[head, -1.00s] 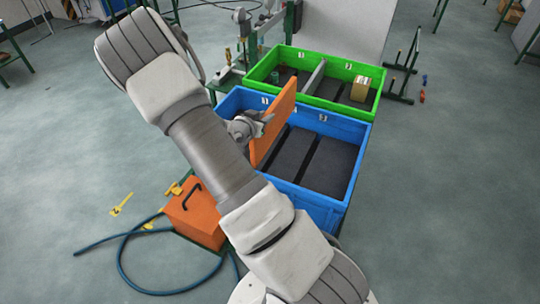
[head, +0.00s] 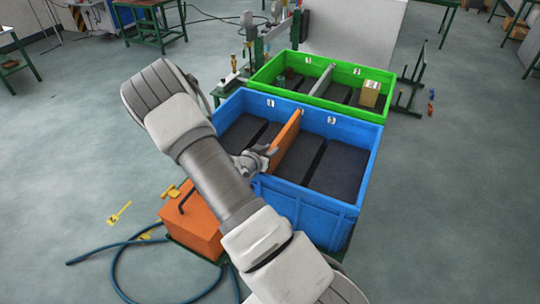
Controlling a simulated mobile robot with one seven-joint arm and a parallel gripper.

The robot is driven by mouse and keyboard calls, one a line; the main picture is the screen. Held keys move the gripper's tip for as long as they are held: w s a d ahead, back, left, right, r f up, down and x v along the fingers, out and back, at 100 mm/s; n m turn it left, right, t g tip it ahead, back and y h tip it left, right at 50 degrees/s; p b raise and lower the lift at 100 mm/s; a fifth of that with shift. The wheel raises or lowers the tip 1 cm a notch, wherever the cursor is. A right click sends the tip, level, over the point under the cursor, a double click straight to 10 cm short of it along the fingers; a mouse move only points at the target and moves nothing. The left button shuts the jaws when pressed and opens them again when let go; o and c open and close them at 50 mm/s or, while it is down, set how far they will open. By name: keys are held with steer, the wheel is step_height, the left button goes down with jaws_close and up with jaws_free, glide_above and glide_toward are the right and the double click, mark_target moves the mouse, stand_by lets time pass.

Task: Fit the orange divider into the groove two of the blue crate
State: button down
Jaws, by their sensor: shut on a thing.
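The orange divider (head: 287,138) stands roughly upright inside the blue crate (head: 310,200), running from front to back near the middle. Its top edge is about level with the crate rim. My gripper (head: 270,153) is shut on the divider's near end, by the crate's front wall. The dark floor has darker groove strips. One groove (head: 318,160) shows to the right of the divider, and another dark strip lies to its left. The divider's lower edge is hidden, so I cannot tell whether it sits in a groove. White number labels on the back wall are too small to read surely.
A green crate (head: 262,78) behind holds a grey divider (head: 322,80), a cardboard box (head: 370,93) and a small green can. An orange box (head: 195,222) with a black handle and a blue hose (head: 120,262) lie front left.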

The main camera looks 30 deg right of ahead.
steer(key=shift+f, duration=0.25)
steer(key=c, duration=0.7)
jaws_free()
